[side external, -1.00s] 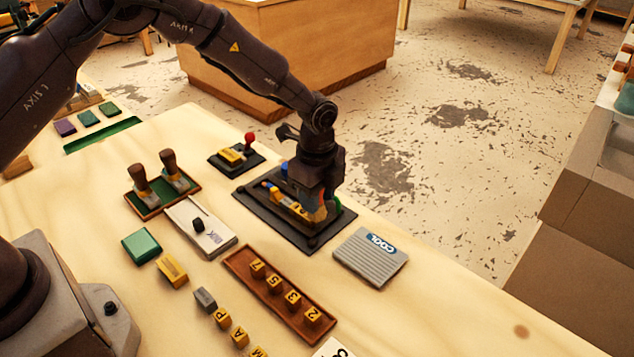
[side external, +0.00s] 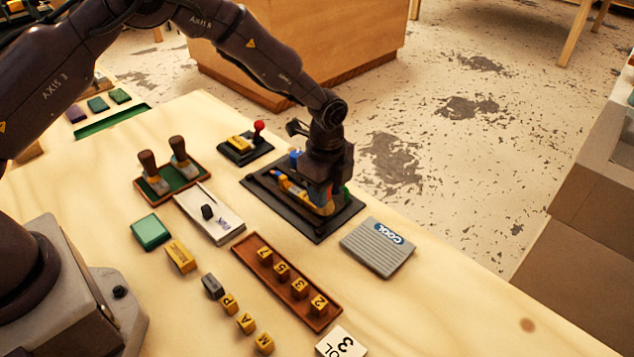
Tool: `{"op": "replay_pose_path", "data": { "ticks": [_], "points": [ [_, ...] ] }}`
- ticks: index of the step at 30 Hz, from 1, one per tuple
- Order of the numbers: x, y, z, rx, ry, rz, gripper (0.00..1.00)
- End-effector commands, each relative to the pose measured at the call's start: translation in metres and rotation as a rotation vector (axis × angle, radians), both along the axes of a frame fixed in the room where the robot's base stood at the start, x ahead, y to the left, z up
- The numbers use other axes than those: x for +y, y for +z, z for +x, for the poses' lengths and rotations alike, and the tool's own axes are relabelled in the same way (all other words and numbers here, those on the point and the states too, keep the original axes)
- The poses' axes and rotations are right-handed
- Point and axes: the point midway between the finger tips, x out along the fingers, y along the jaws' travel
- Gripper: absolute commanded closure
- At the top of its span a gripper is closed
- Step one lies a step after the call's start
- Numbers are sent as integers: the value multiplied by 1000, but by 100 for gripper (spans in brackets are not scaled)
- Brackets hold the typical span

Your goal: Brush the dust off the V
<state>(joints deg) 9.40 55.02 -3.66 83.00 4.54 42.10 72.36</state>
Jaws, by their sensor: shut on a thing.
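My gripper (side external: 325,198) points down over the right part of a black tray (side external: 318,232). It is shut on a slim thing with yellow and blue parts, probably a tool from that tray; the fingers hide much of it. I cannot tell whether it is clear of the tray. Yellow letter blocks lie in a row at the front, among them P (side external: 229,304), A (side external: 246,322) and M (side external: 264,343). A grey block (side external: 213,286) sits at the row's upper left end; its letter is not readable, and I cannot tell whether it is the V.
A brown tray (side external: 248,262) holds several yellow number blocks. A grey ribbed box marked COOL (side external: 377,248) lies right of it. Bare table lies at right.

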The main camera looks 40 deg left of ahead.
Motion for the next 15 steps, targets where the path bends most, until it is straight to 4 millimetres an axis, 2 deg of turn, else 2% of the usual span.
{"op": "replay_pose_path", "data": {
  "ticks": [2, 4, 15],
  "points": [
    [-1, 4, 0, -1, 0, -1, 88],
    [-1, 23, 1, -5, 1, -2, 88],
    [-1, 53, 0, -1, 2, -1, 88]
  ]
}}
